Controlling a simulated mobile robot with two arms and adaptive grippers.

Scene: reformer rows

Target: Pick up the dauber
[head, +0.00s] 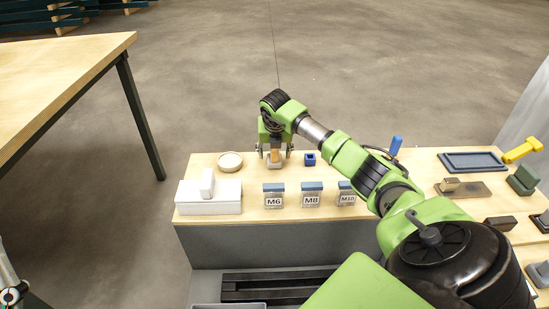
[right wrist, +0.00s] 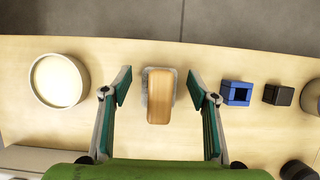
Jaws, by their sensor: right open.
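The dauber, which I take to be the small block with a tan wooden top and a pale grey base (head: 275,158), stands on the light wooden bench. It also shows in the right wrist view (right wrist: 161,95). My right gripper (head: 275,150) is open above it, with one finger on each side. In the right wrist view the open fingers (right wrist: 160,92) have a visible gap to the block on both sides. My left gripper is not in view; only a bit of my left arm shows at the lower left edge.
A round pale dish (head: 230,161) stands left of the dauber, and a blue square holder (head: 310,159) right of it. Labelled M6, M8 and M10 boxes (head: 311,200) line the front. A white box (head: 208,204) is at left. A blue tray (head: 472,162) lies further right.

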